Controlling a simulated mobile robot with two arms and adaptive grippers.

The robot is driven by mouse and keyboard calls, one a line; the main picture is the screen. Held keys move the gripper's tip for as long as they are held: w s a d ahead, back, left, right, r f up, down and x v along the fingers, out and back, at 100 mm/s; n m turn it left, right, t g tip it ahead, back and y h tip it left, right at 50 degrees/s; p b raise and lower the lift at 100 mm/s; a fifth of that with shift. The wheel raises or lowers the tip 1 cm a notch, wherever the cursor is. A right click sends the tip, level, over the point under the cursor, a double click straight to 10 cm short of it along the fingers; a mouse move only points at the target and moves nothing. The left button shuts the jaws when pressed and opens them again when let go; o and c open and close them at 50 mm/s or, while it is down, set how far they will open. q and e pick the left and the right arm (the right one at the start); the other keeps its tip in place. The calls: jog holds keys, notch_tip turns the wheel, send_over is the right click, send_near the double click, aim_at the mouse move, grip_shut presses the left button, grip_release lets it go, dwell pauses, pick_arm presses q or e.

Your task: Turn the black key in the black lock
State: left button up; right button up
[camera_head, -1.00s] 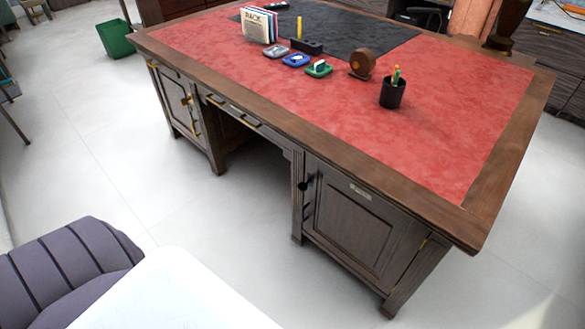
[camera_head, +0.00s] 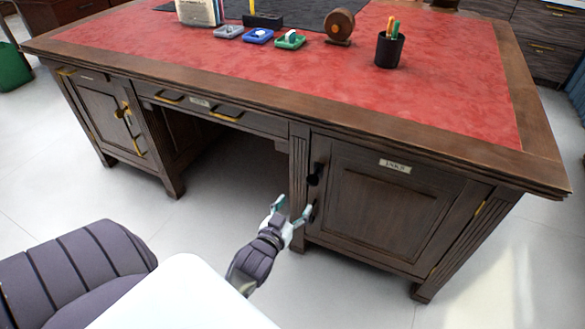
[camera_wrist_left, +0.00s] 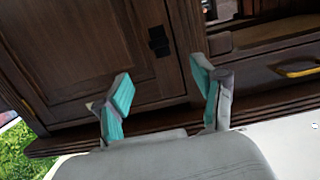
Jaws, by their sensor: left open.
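A black fitting (camera_head: 314,175), which looks like the black lock with its key, sits on the left edge of the right cabinet door (camera_head: 385,210). I cannot tell key from lock. A second small dark piece (camera_head: 312,212) shows lower on that edge, partly behind a fingertip. My left gripper (camera_head: 293,208) is open and empty, in front of the desk and below the upper fitting. In the left wrist view, a black fitting (camera_wrist_left: 159,42) shows ahead between the open fingers (camera_wrist_left: 161,76), apart from them. My right gripper is not in view.
The dark wooden desk has a red leather top (camera_head: 280,70) holding a pen cup (camera_head: 389,48), small coloured trays and a round brown object (camera_head: 340,25). A left cabinet (camera_head: 110,115) has a gold-coloured fitting. A gold drawer handle (camera_wrist_left: 298,70) shows in the wrist view. Floor in front is clear.

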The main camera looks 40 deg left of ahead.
aim_at(312, 180)
pick_arm(q)
jog(key=b+x, duration=0.2)
jog(key=x, duration=0.9)
jog(key=shift+w+r+b, duration=0.1)
jog(key=shift+b, duration=0.3)
jog(key=shift+x, duration=0.85)
jog(key=shift+w+a+b, duration=0.15)
jog(key=shift+w+b, duration=0.15)
jog(key=shift+w, duration=0.15)
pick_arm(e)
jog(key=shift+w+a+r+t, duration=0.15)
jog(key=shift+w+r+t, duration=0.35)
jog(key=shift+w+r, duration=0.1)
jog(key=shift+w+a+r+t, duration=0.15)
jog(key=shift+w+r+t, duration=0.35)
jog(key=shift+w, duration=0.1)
